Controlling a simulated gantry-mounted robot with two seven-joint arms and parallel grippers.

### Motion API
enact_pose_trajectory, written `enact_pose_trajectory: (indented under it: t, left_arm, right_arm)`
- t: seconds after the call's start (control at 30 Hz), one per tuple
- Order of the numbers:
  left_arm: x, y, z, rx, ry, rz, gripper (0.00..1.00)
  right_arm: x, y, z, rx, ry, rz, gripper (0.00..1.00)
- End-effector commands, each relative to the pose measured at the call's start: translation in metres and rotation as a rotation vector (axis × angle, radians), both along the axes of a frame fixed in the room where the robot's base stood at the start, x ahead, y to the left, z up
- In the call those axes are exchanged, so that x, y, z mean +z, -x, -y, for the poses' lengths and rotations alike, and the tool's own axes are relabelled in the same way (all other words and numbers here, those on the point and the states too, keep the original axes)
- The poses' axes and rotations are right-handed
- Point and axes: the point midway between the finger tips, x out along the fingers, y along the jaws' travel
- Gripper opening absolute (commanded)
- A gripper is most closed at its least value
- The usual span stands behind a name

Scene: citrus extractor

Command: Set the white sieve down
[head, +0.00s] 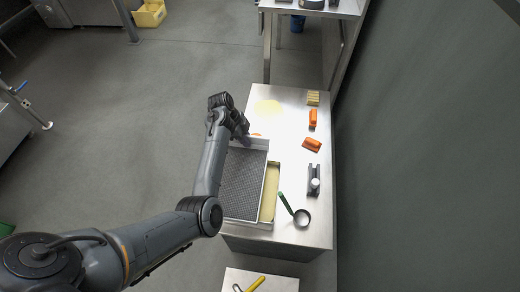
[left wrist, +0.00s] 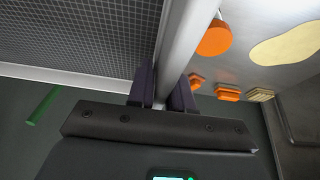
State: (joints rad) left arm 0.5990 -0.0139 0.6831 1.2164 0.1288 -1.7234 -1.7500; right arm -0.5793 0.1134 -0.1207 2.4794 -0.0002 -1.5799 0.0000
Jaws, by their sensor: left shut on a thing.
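The white sieve (head: 246,184), a rectangular white frame with grey mesh, is over the left side of the metal table. My left gripper (head: 244,131) is at its far end. In the left wrist view the dark fingers (left wrist: 162,92) are shut on either side of the sieve's white rim (left wrist: 180,45). A pale-yellow-bottomed tray (head: 269,192) shows along the sieve's right side and is partly hidden by it. I cannot tell whether the sieve touches the tray. My right gripper is not in view.
A pale yellow patch (head: 267,107) lies at the far end.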

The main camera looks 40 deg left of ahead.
Motion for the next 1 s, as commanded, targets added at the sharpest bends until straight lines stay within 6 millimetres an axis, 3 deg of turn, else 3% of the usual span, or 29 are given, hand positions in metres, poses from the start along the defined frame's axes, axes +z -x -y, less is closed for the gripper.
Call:
enact_pose_trajectory:
  t: [0.1,0.3,0.5,0.8,1.0]
  left_arm:
    - [-0.002,-0.014,0.023,-0.002,-0.002,0.003,0.00]
    - [-0.001,-0.026,0.045,-0.001,-0.001,0.001,0.00]
    - [-0.003,-0.029,0.049,0.001,0.000,0.000,0.00]
    - [-0.035,-0.028,0.050,0.001,0.000,0.000,0.00]
    - [-0.034,-0.028,0.049,0.000,0.000,0.001,0.00]
  right_arm:
    - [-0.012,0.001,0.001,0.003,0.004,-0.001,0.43]
    - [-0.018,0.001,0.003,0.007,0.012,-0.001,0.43]
    - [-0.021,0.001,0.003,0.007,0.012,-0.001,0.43]
    - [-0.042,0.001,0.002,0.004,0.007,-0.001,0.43]
    - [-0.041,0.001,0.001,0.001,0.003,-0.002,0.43]
